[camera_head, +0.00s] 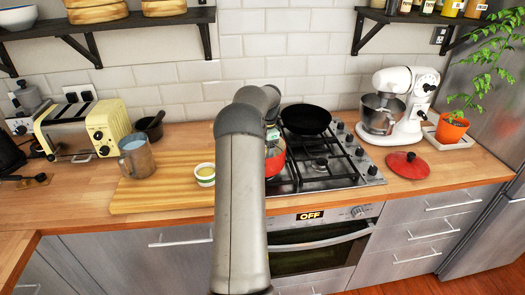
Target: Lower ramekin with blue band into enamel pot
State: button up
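A red enamel pot (275,160) stands on the left part of the hob, its left side hidden behind my arm. A small pale shape shows at the pot's top beside my arm; I cannot tell whether it is a ramekin or part of my gripper. My gripper is hidden behind my own arm, which reaches over the counter to the pot. A small white ramekin with a green-looking band (205,175) and yellowish contents stands on the wooden board, left of my arm. No blue band can be made out.
A red lid (408,165) lies on the counter right of the hob. A black frying pan (306,119) sits on a back burner. A metal jug (136,156) stands on the cutting board (165,199). A white stand mixer (400,105) stands at the back right.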

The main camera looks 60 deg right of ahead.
jog(key=shift+f, duration=0.5)
dwell(0.3)
jog(key=o, duration=1.2)
jog(key=r, duration=0.5)
jog(key=d+r, duration=0.1)
jog(key=r, duration=0.5)
jog(key=s+r, duration=0.1)
jog(key=r, duration=0.5)
jog(key=shift+d+r, duration=0.2)
jog(key=shift+d, duration=0.2)
